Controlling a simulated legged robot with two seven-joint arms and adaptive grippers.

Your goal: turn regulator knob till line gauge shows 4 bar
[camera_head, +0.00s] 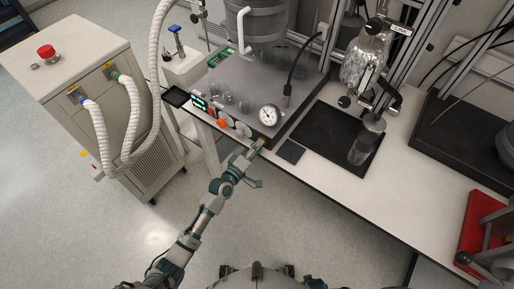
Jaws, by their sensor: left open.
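A round white dial gauge (268,115) with a dark needle stands at the front of the grey reactor base (262,82); its reading is too small to tell. Left of it, along the front of the base, are an orange-red knob (222,123) and a pale round knob (242,130). I cannot tell for certain which part is the regulator knob. My left gripper (256,149) is open at the bench's front edge, just below the gauge and to the right of the pale knob. It appears empty.
A beige cabinet (140,95) with a red button and hoses stands at left. A steel reactor vessel (258,22) sits at the back. A black mat (325,130) holds a clear cylinder (367,140). A red tray (480,225) is at far right. Bare bench lies between mat and tray.

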